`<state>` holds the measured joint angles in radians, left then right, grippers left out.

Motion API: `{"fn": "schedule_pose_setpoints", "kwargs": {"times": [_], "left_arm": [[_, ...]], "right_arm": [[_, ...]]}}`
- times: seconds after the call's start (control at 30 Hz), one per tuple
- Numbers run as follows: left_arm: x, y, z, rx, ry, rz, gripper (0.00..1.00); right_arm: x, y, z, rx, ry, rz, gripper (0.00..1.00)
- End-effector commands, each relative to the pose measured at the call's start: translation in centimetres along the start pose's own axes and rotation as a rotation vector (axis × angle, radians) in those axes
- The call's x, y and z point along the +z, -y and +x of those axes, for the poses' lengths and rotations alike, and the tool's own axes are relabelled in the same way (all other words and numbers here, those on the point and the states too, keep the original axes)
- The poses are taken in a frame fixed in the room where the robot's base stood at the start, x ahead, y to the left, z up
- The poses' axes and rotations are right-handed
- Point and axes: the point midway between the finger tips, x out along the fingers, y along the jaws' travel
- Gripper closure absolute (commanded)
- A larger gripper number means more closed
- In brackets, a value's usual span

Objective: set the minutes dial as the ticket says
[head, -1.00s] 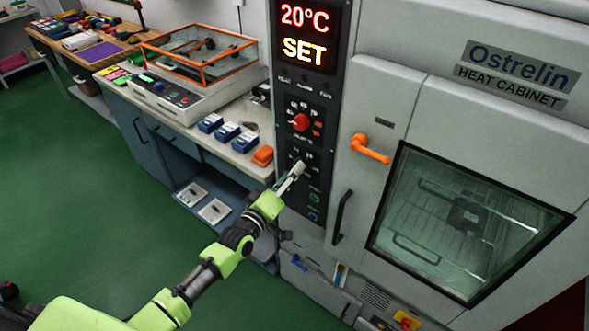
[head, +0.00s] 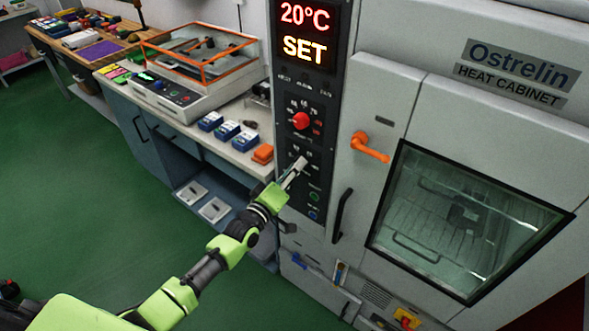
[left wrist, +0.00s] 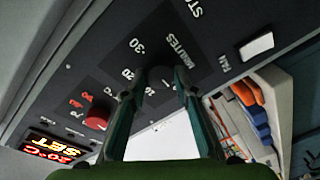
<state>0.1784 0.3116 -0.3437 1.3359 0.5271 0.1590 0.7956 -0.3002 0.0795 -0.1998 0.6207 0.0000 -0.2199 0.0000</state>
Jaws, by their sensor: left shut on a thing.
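The minutes dial (left wrist: 160,76) is a dark knob on the black control panel, beside the word MINUTES in the left wrist view. My left gripper (head: 296,170) is shut on it; in the left wrist view its two fingers (left wrist: 160,84) stand on either side of the knob. The fingers hide much of the dial, and I cannot tell where its pointer stands. Scale marks 20 and 30 show next to it. No ticket can be read in these views. My right gripper is not in view.
The red temperature knob (head: 300,121) sits above, under the display (head: 306,35) reading 20°C SET. Green and blue buttons (head: 314,205) are below. The cabinet's orange handle (head: 369,147) juts out at right. A bench with blue boxes (head: 228,131) stands at left.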

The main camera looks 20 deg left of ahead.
Motion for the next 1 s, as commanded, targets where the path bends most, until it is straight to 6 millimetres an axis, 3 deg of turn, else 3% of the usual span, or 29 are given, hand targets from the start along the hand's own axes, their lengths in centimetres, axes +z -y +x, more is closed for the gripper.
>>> {"fn": "schedule_pose_setpoints", "kwargs": {"times": [0.37, 1.0], "left_arm": [[0.2, 0.2, 0.0, 0.022, -0.015, 0.195, 0.94], [0.2, 0.4, 0.0, 0.085, -0.058, 0.796, 0.94]], "right_arm": [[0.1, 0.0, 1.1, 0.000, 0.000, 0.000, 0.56], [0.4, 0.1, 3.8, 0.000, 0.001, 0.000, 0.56]]}}
